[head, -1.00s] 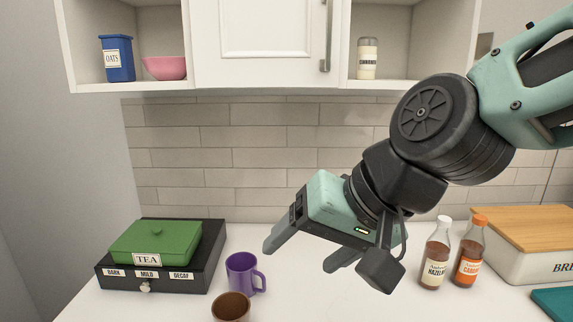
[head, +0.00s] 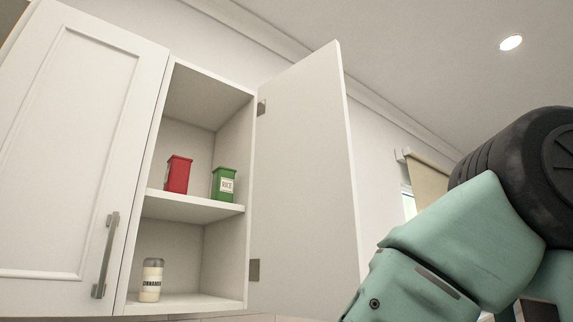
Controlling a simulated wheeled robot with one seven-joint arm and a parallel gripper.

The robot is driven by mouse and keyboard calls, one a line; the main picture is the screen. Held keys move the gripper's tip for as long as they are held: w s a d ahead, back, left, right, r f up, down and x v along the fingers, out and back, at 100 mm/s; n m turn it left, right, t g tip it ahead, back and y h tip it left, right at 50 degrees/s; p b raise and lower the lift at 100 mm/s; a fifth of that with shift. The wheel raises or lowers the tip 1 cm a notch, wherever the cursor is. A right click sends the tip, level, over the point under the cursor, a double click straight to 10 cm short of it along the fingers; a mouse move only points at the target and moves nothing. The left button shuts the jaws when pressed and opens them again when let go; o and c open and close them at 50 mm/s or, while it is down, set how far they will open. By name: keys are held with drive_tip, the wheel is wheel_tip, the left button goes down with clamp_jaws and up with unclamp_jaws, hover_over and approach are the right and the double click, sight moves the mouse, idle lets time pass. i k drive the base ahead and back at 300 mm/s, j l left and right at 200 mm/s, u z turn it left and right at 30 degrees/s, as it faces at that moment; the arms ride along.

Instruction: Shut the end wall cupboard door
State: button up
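The end wall cupboard door (head: 303,190) stands wide open in the head view, hinged on the right side of the open cupboard (head: 197,209). Two hinges show on the cupboard's right edge. The door's inner face is toward me and no handle shows on it. My arm fills the lower right, in front of the door's lower right edge in the picture; I cannot tell if it touches. My gripper is out of view below the frame.
Inside the cupboard are a red tin (head: 178,174), a green rice tin (head: 224,183) and a cinnamon jar (head: 152,280). The neighbouring cupboard door (head: 70,150), with a bar handle (head: 106,255), is shut. A window blind (head: 427,178) hangs beyond the open door.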

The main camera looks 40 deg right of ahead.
sight(306, 260)
drive_tip(key=l+u, duration=0.25)
drive_tip(key=u, duration=0.15)
drive_tip(key=l+u, duration=0.25)
drive_tip(key=u, duration=0.2)
drive_tip(key=k+l+u, duration=0.15)
drive_tip(key=l, duration=0.3)
drive_tip(key=k+l+u, duration=0.1)
drive_tip(key=l, duration=0.35)
drive_tip(key=k+l+u, duration=0.15)
drive_tip(key=k+l, duration=0.2)
drive_tip(key=k+l+u, duration=0.15)
drive_tip(key=l, duration=0.3)
drive_tip(key=k+l, duration=0.2)
drive_tip(key=l, duration=0.15)
drive_tip(key=k+l, duration=0.45)
drive_tip(key=l, duration=0.25)
drive_tip(key=k+l+u, duration=0.15)
drive_tip(key=l+u, duration=0.15)
